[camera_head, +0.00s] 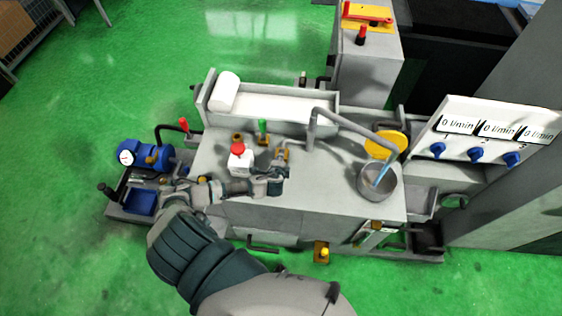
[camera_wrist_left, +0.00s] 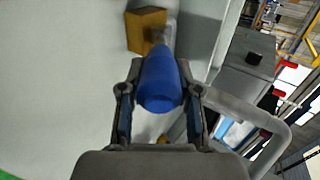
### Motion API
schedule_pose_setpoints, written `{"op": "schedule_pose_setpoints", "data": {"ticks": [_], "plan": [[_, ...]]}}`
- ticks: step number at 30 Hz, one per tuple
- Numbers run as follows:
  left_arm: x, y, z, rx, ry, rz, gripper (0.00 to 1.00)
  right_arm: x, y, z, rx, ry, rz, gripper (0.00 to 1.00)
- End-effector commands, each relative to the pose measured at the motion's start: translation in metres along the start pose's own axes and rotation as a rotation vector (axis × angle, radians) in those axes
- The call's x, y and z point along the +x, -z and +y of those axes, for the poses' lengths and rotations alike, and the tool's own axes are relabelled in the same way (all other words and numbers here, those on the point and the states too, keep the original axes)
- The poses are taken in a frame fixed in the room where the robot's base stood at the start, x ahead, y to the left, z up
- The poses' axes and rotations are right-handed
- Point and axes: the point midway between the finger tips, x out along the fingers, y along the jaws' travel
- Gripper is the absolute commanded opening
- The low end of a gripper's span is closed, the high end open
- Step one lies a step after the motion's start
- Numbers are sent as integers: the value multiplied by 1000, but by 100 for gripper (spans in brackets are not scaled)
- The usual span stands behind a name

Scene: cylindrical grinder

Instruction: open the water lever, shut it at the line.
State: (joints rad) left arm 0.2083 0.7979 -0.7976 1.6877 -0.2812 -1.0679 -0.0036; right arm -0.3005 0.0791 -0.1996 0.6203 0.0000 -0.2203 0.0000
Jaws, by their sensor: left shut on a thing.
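My left gripper (camera_head: 275,182) is at the front of the grey machine top, beside a brass-coloured valve fitting (camera_head: 281,156). In the wrist view its fingers (camera_wrist_left: 160,108) are shut around a blue lever handle (camera_wrist_left: 160,82), with a yellow-brown block (camera_wrist_left: 147,30) behind it. The handle is hidden by the gripper in the head view. A grey bucket (camera_head: 372,190) stands at the right of the top under a bent pipe (camera_head: 350,126). A light-blue strip (camera_head: 383,173) runs from near the pipe's end into the bucket. I cannot make out a line in the bucket. My right gripper is out of view.
A green lever (camera_head: 262,127) and a red lever (camera_head: 183,125) stand farther back. A flow panel (camera_head: 480,137) at the right has blue knobs and reads 0 l/min.

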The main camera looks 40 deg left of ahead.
Motion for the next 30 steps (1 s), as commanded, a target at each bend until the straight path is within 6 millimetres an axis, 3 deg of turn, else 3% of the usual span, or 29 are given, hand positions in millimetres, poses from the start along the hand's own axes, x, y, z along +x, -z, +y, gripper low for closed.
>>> {"op": "schedule_pose_setpoints", "data": {"ticks": [1,2,4,5,17,30], "plan": [[2,-6,1,4,-1,-15,0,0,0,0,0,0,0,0],[2,-6,1,4,-1,-15,37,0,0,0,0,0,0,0],[2,-5,0,3,-1,-13,55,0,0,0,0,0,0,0],[2,-5,0,3,-1,-12,58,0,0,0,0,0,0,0],[-9,-1,0,2,0,-3,58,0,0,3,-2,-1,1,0],[-97,-4,1,1,-3,-4,58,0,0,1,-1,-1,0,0]]}}
